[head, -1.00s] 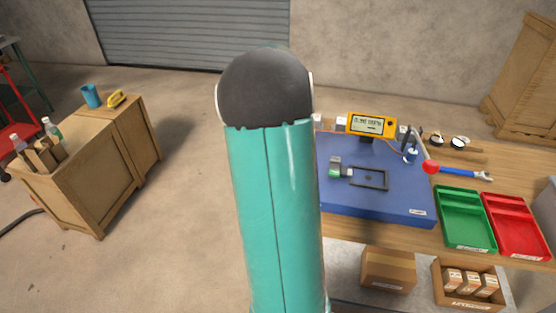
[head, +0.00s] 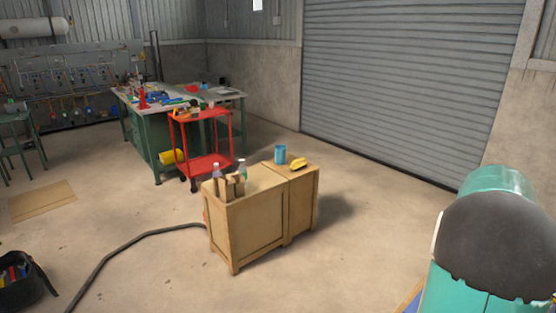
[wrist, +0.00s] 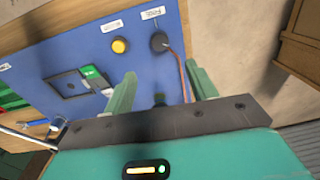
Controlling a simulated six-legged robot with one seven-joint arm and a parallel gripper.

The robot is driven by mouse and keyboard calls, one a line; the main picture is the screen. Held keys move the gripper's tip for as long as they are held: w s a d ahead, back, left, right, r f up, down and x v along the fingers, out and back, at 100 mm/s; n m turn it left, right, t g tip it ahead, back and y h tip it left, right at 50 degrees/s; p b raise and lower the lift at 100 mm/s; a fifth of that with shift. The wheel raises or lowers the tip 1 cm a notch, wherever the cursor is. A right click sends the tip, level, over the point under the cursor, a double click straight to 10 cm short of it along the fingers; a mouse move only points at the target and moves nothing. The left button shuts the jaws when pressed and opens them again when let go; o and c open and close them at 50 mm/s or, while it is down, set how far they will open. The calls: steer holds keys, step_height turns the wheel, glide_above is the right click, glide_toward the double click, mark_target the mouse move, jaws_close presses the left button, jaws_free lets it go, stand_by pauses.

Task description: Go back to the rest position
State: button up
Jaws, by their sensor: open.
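My gripper (wrist: 160,85) shows in the wrist view with its two green fingers spread apart and nothing between them. It hangs over the edge of the blue mat (wrist: 100,48) on the wooden workbench. In the head view my arm fills the lower right corner, and the gripper itself is out of sight there.
On the mat are a small green-and-grey device (wrist: 95,76), a dark frame (wrist: 66,84) and a yellow button (wrist: 120,45). A wooden cabinet (head: 245,235) with bottles stands mid-floor. A red cart (head: 205,140) is behind it.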

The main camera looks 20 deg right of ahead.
steer(key=w+a+r+n+t, duration=0.1)
steer(key=a+r+n, duration=0.25)
steer(key=a, duration=0.75)
steer(key=w+a+r+n+t, duration=0.1)
steer(key=w+a+r+n, duration=0.2)
steer(key=a, duration=0.8)
steer(key=s+a+n+t, duration=0.1)
steer(key=s+a+n, duration=0.2)
steer(key=a, duration=0.7)
steer(key=s+a+n+t, duration=0.2)
steer(key=s+a+n, duration=0.2)
steer(key=s+a, duration=0.4)
steer(key=shift+a+r, duration=0.4)
steer(key=shift+a, duration=0.45)
